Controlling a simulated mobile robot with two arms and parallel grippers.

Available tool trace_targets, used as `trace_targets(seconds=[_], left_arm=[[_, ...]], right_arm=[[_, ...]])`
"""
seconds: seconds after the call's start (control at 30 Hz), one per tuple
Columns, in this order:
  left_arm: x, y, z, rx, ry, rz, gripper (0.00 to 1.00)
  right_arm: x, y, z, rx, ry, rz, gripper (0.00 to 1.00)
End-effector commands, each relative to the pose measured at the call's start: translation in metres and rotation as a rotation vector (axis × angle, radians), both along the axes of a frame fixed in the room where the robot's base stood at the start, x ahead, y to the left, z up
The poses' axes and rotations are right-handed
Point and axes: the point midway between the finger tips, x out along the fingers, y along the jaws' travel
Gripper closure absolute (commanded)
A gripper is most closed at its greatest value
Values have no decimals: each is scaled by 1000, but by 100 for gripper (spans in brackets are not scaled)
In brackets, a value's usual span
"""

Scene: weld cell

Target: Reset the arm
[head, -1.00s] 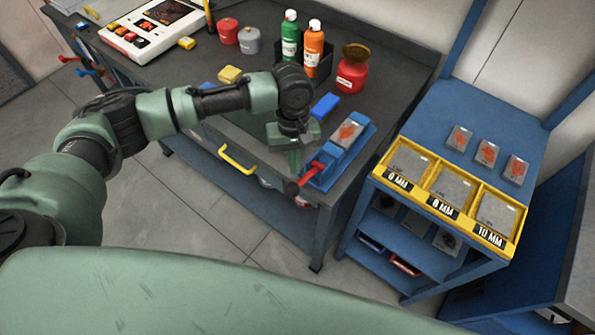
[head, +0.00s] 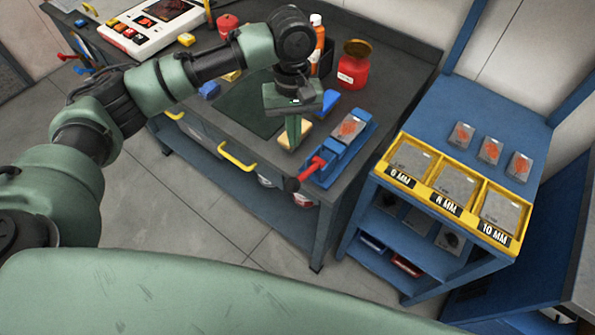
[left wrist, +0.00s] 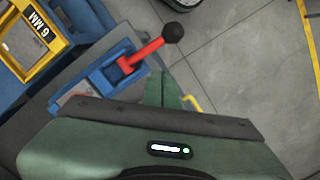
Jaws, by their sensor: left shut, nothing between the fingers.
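My left gripper (head: 293,134) is shut and empty. It points down above the front part of the grey workbench (head: 373,104), just left of a blue vise-like fixture (head: 345,148) with a red lever. A metal plate with orange-red marks lies in the fixture. In the left wrist view my shut fingers (left wrist: 163,88) show beside the fixture (left wrist: 107,75) and its red lever with a black knob (left wrist: 172,33). My right gripper is not in view.
A red jar (head: 353,68) and an orange bottle (head: 317,38) stand behind my gripper. A control panel (head: 150,25) is at the back left. A blue rack with a yellow tray (head: 405,181) of labelled plates stands at right. Floor in front is clear.

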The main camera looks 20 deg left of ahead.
Motion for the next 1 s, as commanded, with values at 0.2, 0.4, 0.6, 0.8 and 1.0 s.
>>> trace_targets(seconds=[0.2, 0.4, 0.6, 0.8, 1.0], left_arm=[[0, 0, 0, 0, 0, 0, 100], [-1, -2, -2, -2, -1, -7, 100], [-25, -33, -32, -73, -31, -170, 100], [-67, -84, -68, -224, -155, -428, 100], [-101, -103, -86, -310, -318, -562, 100]], right_arm=[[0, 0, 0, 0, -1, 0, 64], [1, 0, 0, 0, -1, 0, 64], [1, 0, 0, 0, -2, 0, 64], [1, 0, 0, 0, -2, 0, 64], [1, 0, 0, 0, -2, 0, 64]])
